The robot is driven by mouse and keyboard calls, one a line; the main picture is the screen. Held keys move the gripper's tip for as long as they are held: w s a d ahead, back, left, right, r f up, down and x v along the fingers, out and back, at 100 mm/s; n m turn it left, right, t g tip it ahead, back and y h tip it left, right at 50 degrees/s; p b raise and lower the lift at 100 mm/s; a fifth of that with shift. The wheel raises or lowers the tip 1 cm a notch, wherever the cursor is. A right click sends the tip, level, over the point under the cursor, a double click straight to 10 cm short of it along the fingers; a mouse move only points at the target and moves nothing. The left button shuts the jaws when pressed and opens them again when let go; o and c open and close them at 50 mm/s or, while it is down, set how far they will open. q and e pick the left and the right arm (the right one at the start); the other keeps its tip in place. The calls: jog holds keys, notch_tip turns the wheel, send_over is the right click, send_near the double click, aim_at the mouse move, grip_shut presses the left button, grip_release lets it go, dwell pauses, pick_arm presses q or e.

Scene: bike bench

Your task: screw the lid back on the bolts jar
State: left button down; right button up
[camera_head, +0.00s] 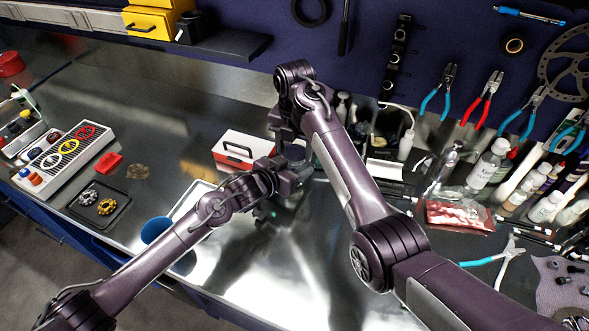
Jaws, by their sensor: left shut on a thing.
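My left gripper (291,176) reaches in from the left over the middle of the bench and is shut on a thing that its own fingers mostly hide. A small greyish, glassy shape (295,153), likely the bolts jar, shows between the two grippers. My right arm bends down from above, and its gripper (284,132) points down just above and behind that shape. Its fingers are dark and small, so I cannot tell whether they are open or shut. I cannot make out the lid or any bolts.
A red-and-white box (243,149) stands close left of the grippers. A black tray (98,203) with cogs lies at the left. Bottles (487,165), a red packet (459,215) and cyan-handled pliers (490,259) crowd the right. The front middle of the metal bench is clear.

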jog(key=c, duration=0.4)
jog(key=m, duration=1.3)
jog(key=o, duration=1.1)
jog(key=shift+c, duration=0.2)
jog(key=shift+r, duration=0.1)
